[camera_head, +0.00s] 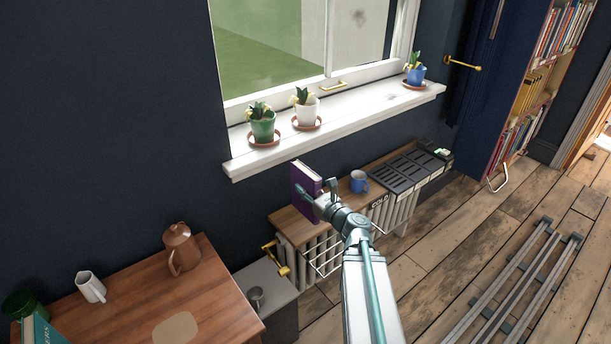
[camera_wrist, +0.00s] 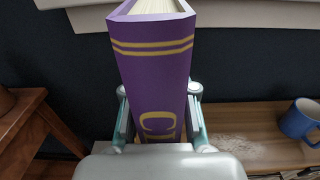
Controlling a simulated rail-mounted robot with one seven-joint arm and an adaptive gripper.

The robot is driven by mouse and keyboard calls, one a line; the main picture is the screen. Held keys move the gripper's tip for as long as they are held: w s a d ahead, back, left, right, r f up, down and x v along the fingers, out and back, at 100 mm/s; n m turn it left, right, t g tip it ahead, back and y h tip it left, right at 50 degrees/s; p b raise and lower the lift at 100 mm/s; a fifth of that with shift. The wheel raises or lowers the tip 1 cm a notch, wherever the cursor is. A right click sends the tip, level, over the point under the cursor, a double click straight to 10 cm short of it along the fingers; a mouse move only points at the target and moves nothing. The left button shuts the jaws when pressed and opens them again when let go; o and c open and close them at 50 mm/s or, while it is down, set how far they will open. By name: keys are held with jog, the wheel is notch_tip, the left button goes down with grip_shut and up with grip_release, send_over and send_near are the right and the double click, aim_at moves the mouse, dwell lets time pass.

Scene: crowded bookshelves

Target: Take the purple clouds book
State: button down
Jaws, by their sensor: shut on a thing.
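The purple book (camera_head: 306,190) stands upright on the wooden shelf above the radiator in the head view. In the wrist view the purple book (camera_wrist: 155,75) shows its spine with two yellow bands and the start of yellow lettering; the rest of the title is hidden by my gripper's body. My gripper (camera_wrist: 160,125) has one finger on each side of the book and is shut on it. In the head view my gripper (camera_head: 318,198) is at the book's near side, and its fingertips are partly hidden.
A blue mug (camera_head: 359,182) stands right of the book, with a dark slatted rack (camera_head: 408,170) beyond it. The white windowsill (camera_head: 345,112) with potted plants juts out above. A wooden table (camera_head: 130,305) with a brown jug (camera_head: 181,249) is at left.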

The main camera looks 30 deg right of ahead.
aim_at(308, 189)
jog(key=shift+s+a+r+p, duration=0.2)
jog(key=shift+s+r+p, duration=0.45)
jog(key=shift+p, duration=1.7)
jog(key=shift+s+a+r+p, duration=0.15)
jog(key=shift+s+r+p, duration=0.5)
jog(key=shift+p, duration=1.7)
jog(key=s+p, duration=0.1)
jog(key=p, duration=0.2)
jog(key=s+p, duration=0.1)
jog(key=p, duration=0.1)
jog(key=shift+s+a+r, duration=0.3)
jog(key=shift+s+a, duration=0.05)
jog(key=s+p, duration=0.1)
jog(key=p, duration=0.2)
jog(key=shift+s+a+r, duration=0.15)
jog(key=shift+s+a, duration=0.1)
jog(key=shift+s, duration=0.1)
